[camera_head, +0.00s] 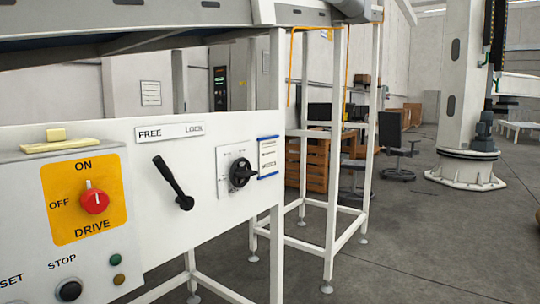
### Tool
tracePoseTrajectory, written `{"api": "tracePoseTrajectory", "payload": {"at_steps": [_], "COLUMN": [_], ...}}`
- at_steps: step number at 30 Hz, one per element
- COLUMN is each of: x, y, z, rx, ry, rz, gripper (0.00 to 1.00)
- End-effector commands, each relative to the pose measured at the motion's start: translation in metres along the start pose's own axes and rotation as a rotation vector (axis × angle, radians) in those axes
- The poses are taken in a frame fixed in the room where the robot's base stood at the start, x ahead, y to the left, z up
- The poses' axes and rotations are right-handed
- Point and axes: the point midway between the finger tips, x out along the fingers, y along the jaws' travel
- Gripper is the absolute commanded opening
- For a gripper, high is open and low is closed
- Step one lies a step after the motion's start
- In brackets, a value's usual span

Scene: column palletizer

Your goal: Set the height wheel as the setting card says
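A round black knob (241,173), which looks like the height wheel, sits on a white plate on the white machine panel. Small marks surround it, too small to read. A small card (268,157) with blue edges, probably the setting card, is fixed just right of it. Its lines of text are too small to read. A black lever (173,183) is left of the knob, its handle tilted up and left. Above the lever, a label (169,131) reads FREE at left and LOCK at right. My gripper is not in view.
At left, a yellow DRIVE plate (84,225) carries a red switch (94,201), its white mark up toward ON. A black STOP button (69,290) is below. White frame legs (276,200) stand at the panel's right edge. Open grey floor (430,240) lies at right.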

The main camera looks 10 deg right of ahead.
Motion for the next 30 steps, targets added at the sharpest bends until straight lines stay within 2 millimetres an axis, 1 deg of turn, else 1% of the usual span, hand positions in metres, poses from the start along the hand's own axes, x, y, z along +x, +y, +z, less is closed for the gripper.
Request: {"api": "tracePoseTrajectory", "payload": {"at_steps": [24,25,26,30], "x": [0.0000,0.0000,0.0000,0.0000], "y": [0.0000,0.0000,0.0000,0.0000], "z": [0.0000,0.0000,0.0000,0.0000], "rx": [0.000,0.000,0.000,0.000], "ry": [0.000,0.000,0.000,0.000], "rz": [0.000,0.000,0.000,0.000], "gripper": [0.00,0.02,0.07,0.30]}}
